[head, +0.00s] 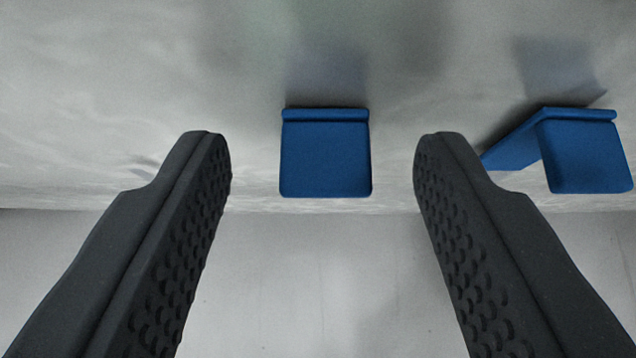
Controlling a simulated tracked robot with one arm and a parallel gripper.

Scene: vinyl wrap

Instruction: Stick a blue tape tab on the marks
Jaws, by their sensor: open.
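A blue tape tab (326,158) shows in the middle of the head view, against a pale grey surface. It looks like a flat square with a folded strip along its top edge. A second blue tab (586,155) is at the right, bent, with one part slanting down to the left. My gripper (322,150) is open, with one dark textured finger on each side of the middle tab. Clear gaps separate both fingers from that tab, and nothing is held. The second tab is outside the right finger, close to it in the picture. I cannot make out any marks clearly.
The pale grey wrinkled surface (120,80) fills the upper part of the view and ends at an edge below the tabs. A plain, lighter grey area (300,280) lies below that edge. The left side is free of other objects.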

